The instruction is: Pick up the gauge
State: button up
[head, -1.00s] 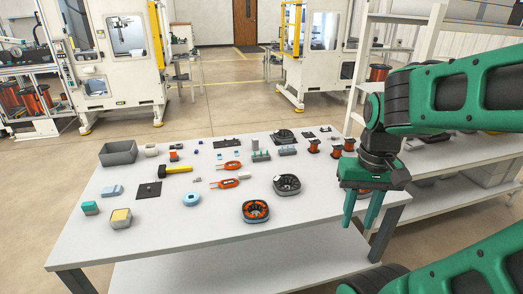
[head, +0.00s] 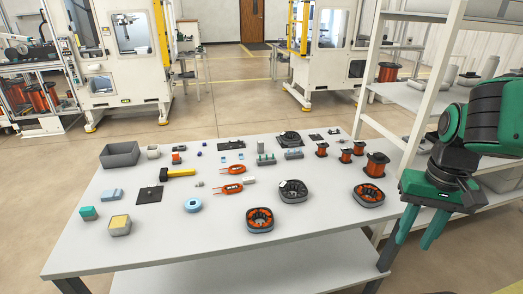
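No thing on the table is plainly a gauge at this size. A round light-blue object (head: 193,204) with a dark centre lies near the table's middle front. A flat pale-blue object (head: 112,194) lies at the left. I cannot tell whether either is the gauge. My gripper (head: 419,231) hangs beyond the table's right edge, fingers down and apart, with nothing between them. It is far to the right of both blue objects.
A white shelf rack (head: 440,60) stands behind on the right. The front table strip is clear.

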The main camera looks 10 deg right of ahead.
aim_at(260, 144)
jog(key=z, duration=0.05)
jog(key=i, duration=1)
jog(key=u, duration=0.05)
